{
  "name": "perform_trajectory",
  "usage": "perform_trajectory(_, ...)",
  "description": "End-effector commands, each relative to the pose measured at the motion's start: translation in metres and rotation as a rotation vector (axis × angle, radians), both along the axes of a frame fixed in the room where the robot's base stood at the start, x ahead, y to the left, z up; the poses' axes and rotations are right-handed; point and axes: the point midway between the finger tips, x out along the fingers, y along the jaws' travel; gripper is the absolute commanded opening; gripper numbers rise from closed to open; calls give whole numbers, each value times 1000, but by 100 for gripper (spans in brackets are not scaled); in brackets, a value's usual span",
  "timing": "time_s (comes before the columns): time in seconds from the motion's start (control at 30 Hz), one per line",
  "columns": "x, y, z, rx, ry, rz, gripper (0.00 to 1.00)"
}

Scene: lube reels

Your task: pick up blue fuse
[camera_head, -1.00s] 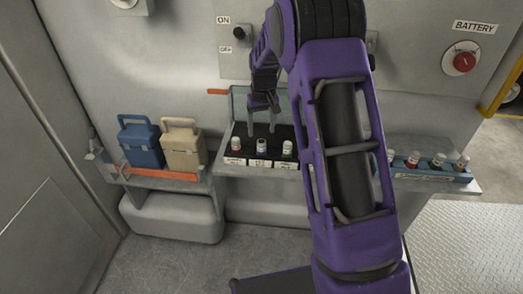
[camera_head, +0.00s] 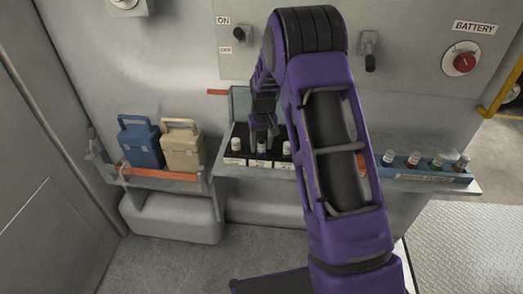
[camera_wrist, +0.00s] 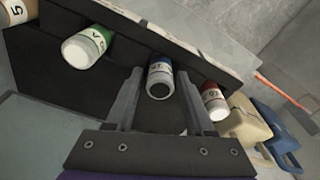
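The blue fuse (camera_wrist: 160,78), white with a blue band, stands in the black holder and shows in the middle of the wrist view. In the head view it is the middle fuse (camera_head: 262,147) of three. My gripper (camera_wrist: 160,75) is open, with one fingertip on each side of the blue fuse; I cannot tell whether either touches it. In the head view my gripper (camera_head: 263,137) is low, just over the middle fuse. A green-banded fuse (camera_wrist: 88,44) and a red-banded fuse (camera_wrist: 213,101) stand on either side.
A blue case (camera_head: 139,145) and a beige case (camera_head: 182,149) sit on a shelf to the left. A blue rack (camera_head: 425,175) with several spare fuses lies to the right. The panel wall with switches and a red battery knob (camera_head: 464,62) rises close behind.

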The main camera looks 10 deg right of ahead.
Motion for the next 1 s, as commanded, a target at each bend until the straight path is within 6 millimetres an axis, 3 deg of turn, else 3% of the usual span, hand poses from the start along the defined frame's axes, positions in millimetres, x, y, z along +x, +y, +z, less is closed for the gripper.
perform_trajectory(0.03,0,0,0,0,0,0,43)
perform_trajectory(0.27,0,0,0,0,0,0,1)
perform_trajectory(0.67,1,0,6,0,-3,0,0)
perform_trajectory(1.0,1,0,70,0,-4,-1,0)
